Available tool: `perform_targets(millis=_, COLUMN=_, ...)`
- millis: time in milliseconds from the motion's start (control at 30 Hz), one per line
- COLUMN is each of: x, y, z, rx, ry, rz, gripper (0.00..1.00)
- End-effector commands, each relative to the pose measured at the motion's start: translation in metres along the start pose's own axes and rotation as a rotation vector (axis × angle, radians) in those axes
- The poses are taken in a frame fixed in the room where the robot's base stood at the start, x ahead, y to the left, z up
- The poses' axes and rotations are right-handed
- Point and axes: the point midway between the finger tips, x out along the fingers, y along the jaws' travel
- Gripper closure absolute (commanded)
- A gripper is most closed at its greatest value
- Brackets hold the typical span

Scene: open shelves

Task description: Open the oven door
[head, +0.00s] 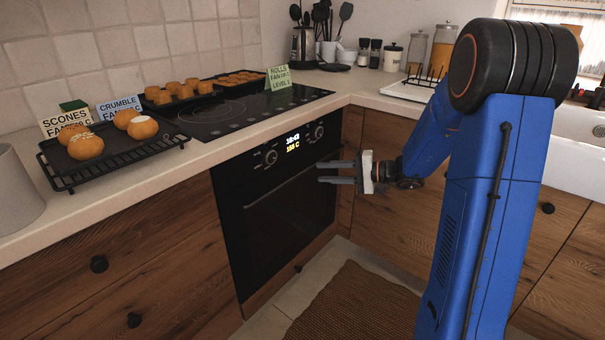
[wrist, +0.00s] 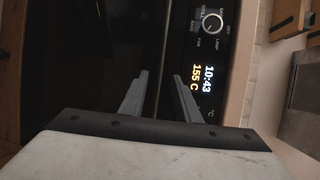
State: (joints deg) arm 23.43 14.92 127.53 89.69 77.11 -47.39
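The black oven (head: 282,215) is built in under the counter, and its door is closed. A thin bar handle (head: 292,180) runs along the top of the door, below the control panel. The panel display (head: 293,142) shows a time and a temperature; it also shows in the wrist view (wrist: 202,84). My gripper (head: 325,172) is in front of the right part of the oven, near the handle's right end.
Wooden drawers (head: 130,265) flank the oven. A brown rug (head: 355,305) lies on the floor before it. The sink (head: 575,150) is at the right.

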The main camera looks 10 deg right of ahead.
Motion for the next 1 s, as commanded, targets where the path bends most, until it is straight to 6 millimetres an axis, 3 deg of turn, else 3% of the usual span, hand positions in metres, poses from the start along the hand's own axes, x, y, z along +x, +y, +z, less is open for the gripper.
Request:
perform_targets(millis=300, x=0.052, y=0.000, z=0.001, rx=0.001, ry=-0.004, rz=0.000, gripper=0.71)
perform_targets(millis=500, x=0.075, y=0.000, z=0.000, rx=0.000, ry=-0.002, rz=0.000, gripper=0.71)
perform_targets(millis=967, x=0.084, y=0.000, z=0.000, rx=0.000, ry=0.000, rz=0.000, gripper=0.71)
perform_targets(millis=1000, x=0.084, y=0.000, z=0.000, rx=0.000, ry=0.000, rz=0.000, gripper=0.78)
